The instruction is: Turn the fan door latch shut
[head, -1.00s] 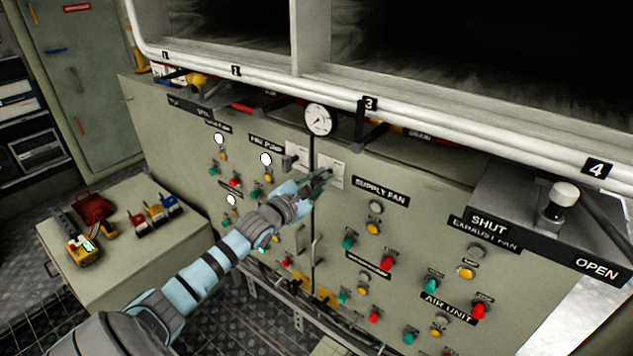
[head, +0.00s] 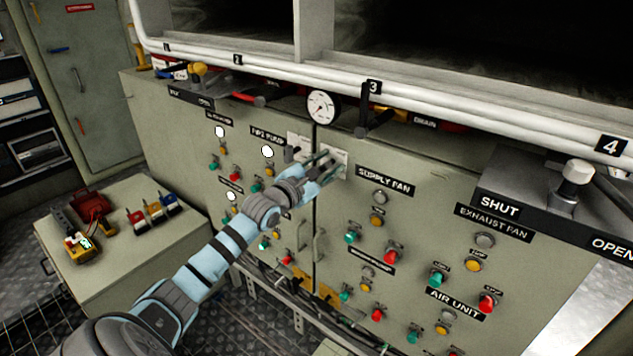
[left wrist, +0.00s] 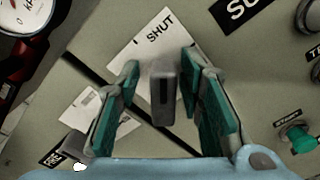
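The fan door latch (left wrist: 163,90) is a grey handle in front of a white plate (left wrist: 146,45) marked SHUT in the left wrist view. It stands between the two green-padded fingers of my left gripper (left wrist: 164,105), which is open, with a gap on each side. In the head view my left gripper (head: 326,166) is at the white plate (head: 338,154) above the SUPPLY FAN label (head: 385,181). There its fingers largely hide the latch. My right gripper is not in view.
A second grey latch (head: 291,154) stands close to the left, on the neighbouring door. A gauge (head: 321,106) and a black lever (head: 364,118) sit just above. Buttons and lamps cover the panel below. A low cabinet (head: 130,255) holds tools at left.

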